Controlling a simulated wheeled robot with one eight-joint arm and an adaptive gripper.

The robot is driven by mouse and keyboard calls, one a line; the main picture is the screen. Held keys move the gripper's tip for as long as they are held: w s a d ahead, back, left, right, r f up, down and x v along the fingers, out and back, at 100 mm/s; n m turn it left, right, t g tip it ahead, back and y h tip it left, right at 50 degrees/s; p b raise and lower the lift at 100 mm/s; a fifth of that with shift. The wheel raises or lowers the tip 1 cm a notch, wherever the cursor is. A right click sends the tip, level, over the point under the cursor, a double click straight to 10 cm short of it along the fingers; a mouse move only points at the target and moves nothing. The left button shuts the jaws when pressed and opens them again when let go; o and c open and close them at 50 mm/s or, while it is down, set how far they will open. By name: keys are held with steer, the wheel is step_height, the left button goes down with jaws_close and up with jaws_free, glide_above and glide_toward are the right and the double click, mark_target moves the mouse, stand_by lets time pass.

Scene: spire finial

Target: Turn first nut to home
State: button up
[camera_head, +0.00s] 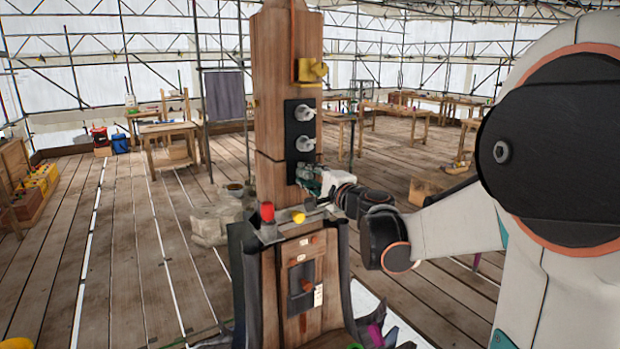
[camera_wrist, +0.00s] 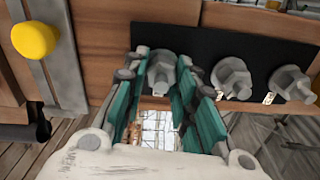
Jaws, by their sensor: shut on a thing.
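A black plate (camera_head: 291,131) is fixed to the face of a tall wooden post (camera_head: 272,130). Two grey nuts on it show in the head view, an upper nut (camera_head: 304,112) and a middle nut (camera_head: 305,144). My gripper (camera_head: 309,179) is at the plate's lower end and hides the lowest nut there. In the wrist view, that first nut (camera_wrist: 163,70) sits between the teal fingers of my gripper (camera_wrist: 163,80), which are shut on it. The middle nut (camera_wrist: 232,78) and the upper nut (camera_wrist: 290,83) are to its right, clear of the fingers. The nut's turn angle cannot be told.
Below my gripper, a collar on the post carries a red knob (camera_head: 267,211) and a yellow knob (camera_head: 298,217). A yellow bracket (camera_head: 310,71) is above the plate. Workbenches (camera_head: 168,132) stand well behind, with open plank floor between.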

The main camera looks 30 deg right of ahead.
steer(key=m, duration=0.5)
steer(key=shift+f+m+b, duration=0.15)
steer(key=shift+m+b, duration=0.15)
steer(key=shift+b, duration=0.1)
steer(key=m, duration=0.5)
steer(key=shift+a+f, duration=0.1)
steer(key=shift+a, duration=0.05)
steer(key=m+b, duration=0.1)
steer(key=m, duration=0.4)
steer(key=shift+a+m, duration=0.15)
steer(key=shift+m, duration=2.45)
steer(key=o, duration=1.1)
steer(key=shift+c, duration=0.2)
